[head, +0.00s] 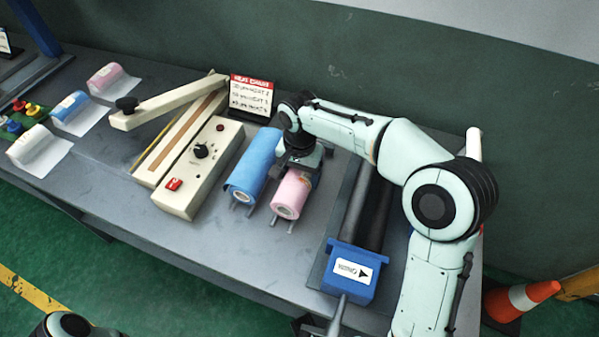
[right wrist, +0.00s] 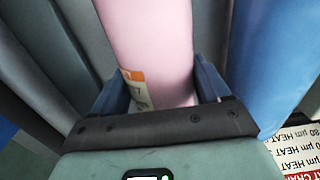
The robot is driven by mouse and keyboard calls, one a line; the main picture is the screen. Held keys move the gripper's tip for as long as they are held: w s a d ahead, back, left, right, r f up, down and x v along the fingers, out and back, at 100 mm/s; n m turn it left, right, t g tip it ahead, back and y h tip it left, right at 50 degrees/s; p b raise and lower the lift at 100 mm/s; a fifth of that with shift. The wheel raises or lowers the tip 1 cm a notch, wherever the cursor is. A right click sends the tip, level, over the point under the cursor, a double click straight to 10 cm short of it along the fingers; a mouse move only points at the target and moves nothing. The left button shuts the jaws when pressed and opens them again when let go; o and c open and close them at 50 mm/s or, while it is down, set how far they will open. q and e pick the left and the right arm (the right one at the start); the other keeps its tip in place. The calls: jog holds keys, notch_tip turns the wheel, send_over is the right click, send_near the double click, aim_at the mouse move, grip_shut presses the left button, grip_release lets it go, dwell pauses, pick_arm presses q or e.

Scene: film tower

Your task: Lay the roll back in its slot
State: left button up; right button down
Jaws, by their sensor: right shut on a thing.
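The pink roll (head: 288,195) lies lengthwise to the right of the blue roll (head: 252,165), with grey metal prongs showing below its front end. I cannot tell whether it rests on them or is just above. My right gripper (head: 300,165) is over the roll's rear part, pointing down. In the right wrist view, the gripper's blue fingers (right wrist: 160,88) are shut on the pink roll (right wrist: 150,35), one on each side, near an orange and white label. The blue roll is also there (right wrist: 275,60). My left gripper is not in view.
A sealer (head: 200,160) with a raised arm stands to the left. A red and white sign (head: 251,96) stands behind the blue roll. A blue block (head: 352,272) with dark rollers lies to the right. A white tube (head: 473,143) stands near the wall.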

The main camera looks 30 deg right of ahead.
grip_release()
jog(key=shift+f, duration=0.1)
notch_tip(320, 180, up, 14)
jog(key=p, duration=0.3)
jog(key=shift+f, duration=0.2)
